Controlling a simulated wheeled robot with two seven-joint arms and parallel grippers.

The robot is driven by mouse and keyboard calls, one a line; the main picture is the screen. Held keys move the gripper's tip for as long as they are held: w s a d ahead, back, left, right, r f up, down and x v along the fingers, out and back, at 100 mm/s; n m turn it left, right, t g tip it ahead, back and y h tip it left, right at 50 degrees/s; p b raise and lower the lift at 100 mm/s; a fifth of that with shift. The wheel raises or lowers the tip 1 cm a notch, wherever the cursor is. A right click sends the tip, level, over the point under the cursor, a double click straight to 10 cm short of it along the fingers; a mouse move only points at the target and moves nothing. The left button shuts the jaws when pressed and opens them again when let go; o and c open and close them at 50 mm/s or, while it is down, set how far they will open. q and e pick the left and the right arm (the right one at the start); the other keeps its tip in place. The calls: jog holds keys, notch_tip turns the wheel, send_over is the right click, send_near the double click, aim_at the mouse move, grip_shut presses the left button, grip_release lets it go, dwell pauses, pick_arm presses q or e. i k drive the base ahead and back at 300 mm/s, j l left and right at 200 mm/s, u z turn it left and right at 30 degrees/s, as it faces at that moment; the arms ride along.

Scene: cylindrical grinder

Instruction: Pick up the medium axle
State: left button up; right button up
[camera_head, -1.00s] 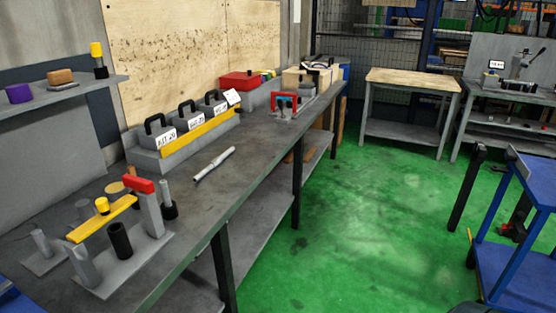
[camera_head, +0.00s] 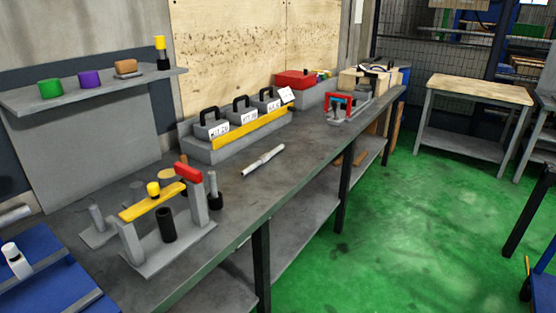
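A silver-white stepped axle (camera_head: 263,160) lies on the grey workbench (camera_head: 290,175), in front of the row of grey blocks. At the lower left, a blue rack (camera_head: 45,275) holds a short shaft with a white end (camera_head: 17,262). A grey cylinder (camera_head: 15,215) lies behind it, cut by the picture's left edge. I cannot tell which of these is the medium axle. Neither of my grippers shows in the view.
A grey fixture with a yellow bar (camera_head: 152,202) and a red-topped post (camera_head: 188,172) stands on the near bench. Grey blocks with black handles (camera_head: 240,118) line the wall side. A shelf (camera_head: 100,92) hangs at left. Green floor (camera_head: 400,230) is open at right.

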aim_at(266, 158)
jog(key=i+l+u, duration=0.15)
jog(key=u, duration=0.25)
jog(key=i+l+u, duration=0.15)
jog(key=l+u, duration=0.2)
jog(key=i+l+u, duration=0.15)
jog(key=l, duration=0.3)
jog(key=i+l+u, duration=0.15)
jog(key=l, duration=0.3)
jog(key=i+l+u, duration=0.1)
jog(key=l, duration=0.4)
jog(key=i+l, duration=0.1)
jog(key=l, duration=0.35)
jog(key=i+l, duration=0.1)
jog(key=l, duration=0.4)
jog(key=i+l, duration=0.1)
jog(key=l, duration=0.35)
jog(key=i+l, duration=0.1)
jog(key=l, duration=0.35)
jog(key=i+l+u, duration=0.1)
jog(key=l, duration=0.35)
